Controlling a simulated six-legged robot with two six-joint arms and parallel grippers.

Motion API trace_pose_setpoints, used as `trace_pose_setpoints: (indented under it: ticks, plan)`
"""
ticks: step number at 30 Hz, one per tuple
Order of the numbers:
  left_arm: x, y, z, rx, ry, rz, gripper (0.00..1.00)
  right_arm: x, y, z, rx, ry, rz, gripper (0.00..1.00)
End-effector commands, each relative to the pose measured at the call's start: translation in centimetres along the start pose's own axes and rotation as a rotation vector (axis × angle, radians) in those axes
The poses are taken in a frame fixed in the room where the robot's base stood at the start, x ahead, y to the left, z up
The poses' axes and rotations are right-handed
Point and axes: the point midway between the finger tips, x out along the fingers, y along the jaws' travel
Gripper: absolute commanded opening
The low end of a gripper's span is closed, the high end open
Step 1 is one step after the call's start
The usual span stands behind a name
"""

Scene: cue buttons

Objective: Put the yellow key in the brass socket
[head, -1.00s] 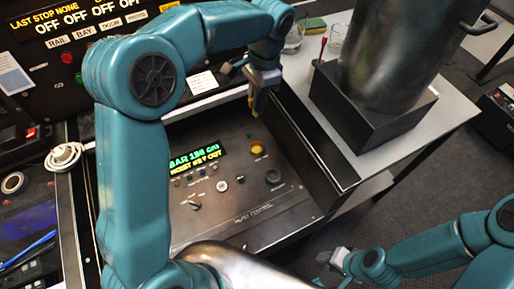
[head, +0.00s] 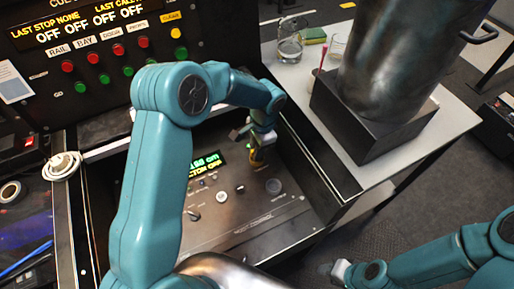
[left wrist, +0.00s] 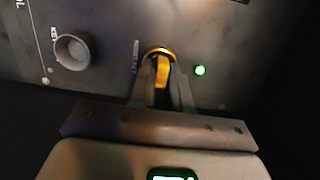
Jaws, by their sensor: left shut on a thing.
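My left gripper (head: 258,148) is over the sloping control panel (head: 225,225) and shut on the yellow key (left wrist: 162,72). In the left wrist view the fingers (left wrist: 162,95) stand either side of the key. The key's far end meets the brass socket (left wrist: 160,51), whose ring shows around it, and looks to be inside; the depth is hidden. In the head view the gripper mostly covers the socket. A green light (left wrist: 200,71) glows beside the socket. My right gripper (head: 340,270) is low at the right, away from the panel; its jaws are unclear.
A round knob (left wrist: 73,52) stands on the panel near the socket. A lit display (head: 207,161) is partly hidden by my arm. The dark side wall (head: 312,150) bounds the panel at right. Beyond it a large metal cylinder (head: 405,65) stands on a black block (head: 375,125).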

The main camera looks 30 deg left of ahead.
Motion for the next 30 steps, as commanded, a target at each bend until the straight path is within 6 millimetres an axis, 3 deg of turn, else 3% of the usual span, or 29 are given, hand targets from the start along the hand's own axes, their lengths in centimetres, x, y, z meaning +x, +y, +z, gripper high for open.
trace_pose_setpoints:
  ticks: [9,10,12,23,26,30]
  plan:
    - [0.4,0.0,-0.1,0.000,0.001,-0.001,0.00,0.4,0.1,0.0,0.000,0.000,0.000,0.43]
    - [0.3,0.0,-0.1,0.000,0.001,-0.001,0.24,0.3,0.1,0.0,0.000,0.000,0.000,0.43]
    - [0.2,0.0,-0.1,0.000,0.001,-0.001,0.43,0.3,0.1,0.0,0.000,0.000,0.000,0.43]
    - [-0.5,0.0,0.0,0.000,0.002,-0.001,0.43,-0.3,-0.1,0.0,0.000,0.000,0.000,0.43]
    - [-1.9,-0.1,-0.1,0.000,0.005,-0.003,0.43,0.0,0.0,0.0,0.000,0.000,0.000,0.43]
    - [-5.2,-0.1,-0.1,-0.001,0.007,-0.004,0.43,0.0,0.0,0.0,0.000,0.000,0.000,0.43]
